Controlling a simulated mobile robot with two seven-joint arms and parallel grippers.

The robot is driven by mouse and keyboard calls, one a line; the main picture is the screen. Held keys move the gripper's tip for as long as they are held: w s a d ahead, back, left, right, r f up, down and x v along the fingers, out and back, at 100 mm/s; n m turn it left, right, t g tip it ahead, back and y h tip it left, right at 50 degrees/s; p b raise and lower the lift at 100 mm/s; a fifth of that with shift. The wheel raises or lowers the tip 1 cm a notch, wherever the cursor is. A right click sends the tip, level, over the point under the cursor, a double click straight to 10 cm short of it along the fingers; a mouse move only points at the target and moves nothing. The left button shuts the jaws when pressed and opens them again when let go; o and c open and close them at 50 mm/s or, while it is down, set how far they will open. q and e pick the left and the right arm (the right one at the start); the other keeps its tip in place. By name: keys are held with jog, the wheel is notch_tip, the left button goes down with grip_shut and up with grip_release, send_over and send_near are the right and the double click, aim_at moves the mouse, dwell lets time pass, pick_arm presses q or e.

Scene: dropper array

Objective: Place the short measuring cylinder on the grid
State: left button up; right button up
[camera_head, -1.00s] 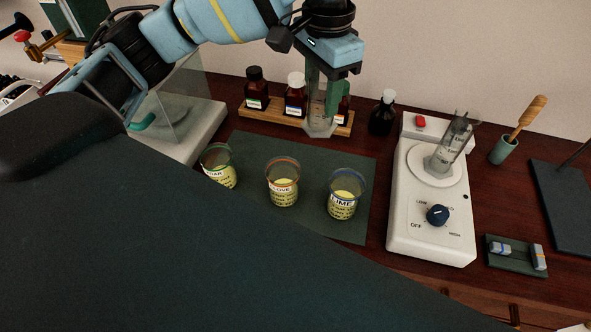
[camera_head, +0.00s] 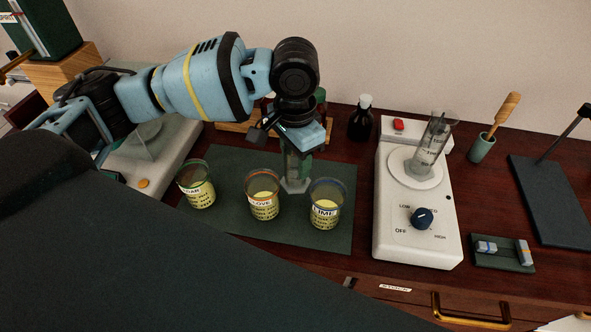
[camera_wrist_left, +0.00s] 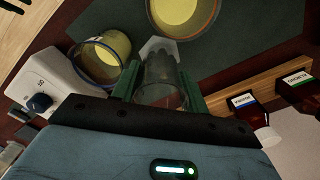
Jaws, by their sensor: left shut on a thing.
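My left gripper (camera_head: 298,158) is shut on a clear measuring cylinder with a hexagonal foot (camera_head: 294,186). The cylinder is roughly upright, just behind the clove and lime beakers, low over the dark green mat (camera_head: 330,169). I cannot tell whether its foot touches the mat. In the left wrist view the cylinder (camera_wrist_left: 162,78) sits between the green fingers of the gripper (camera_wrist_left: 160,92). I cannot make out grid lines on the mat. My right gripper is not in view.
Beakers labelled clove (camera_head: 264,206) and lime (camera_head: 325,212) and a third beaker (camera_head: 197,189) stand on the mat. The white stirrer (camera_head: 391,235) is right of it. A wooden bottle rack (camera_head: 232,127) and a dark bottle (camera_head: 361,122) stand behind. The mat's right strip is clear.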

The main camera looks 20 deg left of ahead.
aim_at(295, 173)
pick_arm(q)
notch_tip(295, 173, down, 4)
jog(key=shift+f, duration=0.15)
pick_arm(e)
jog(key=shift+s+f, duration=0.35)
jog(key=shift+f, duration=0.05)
pick_arm(q)
jog(key=shift+f, duration=0.15)
jog(key=o, duration=1)
notch_tip(295, 173, up, 11)
jog(key=shift+r+p, duration=0.1)
jog(key=shift+p, duration=0.25)
jog(key=shift+o, duration=0.4)
jog(key=shift+r, duration=0.55)
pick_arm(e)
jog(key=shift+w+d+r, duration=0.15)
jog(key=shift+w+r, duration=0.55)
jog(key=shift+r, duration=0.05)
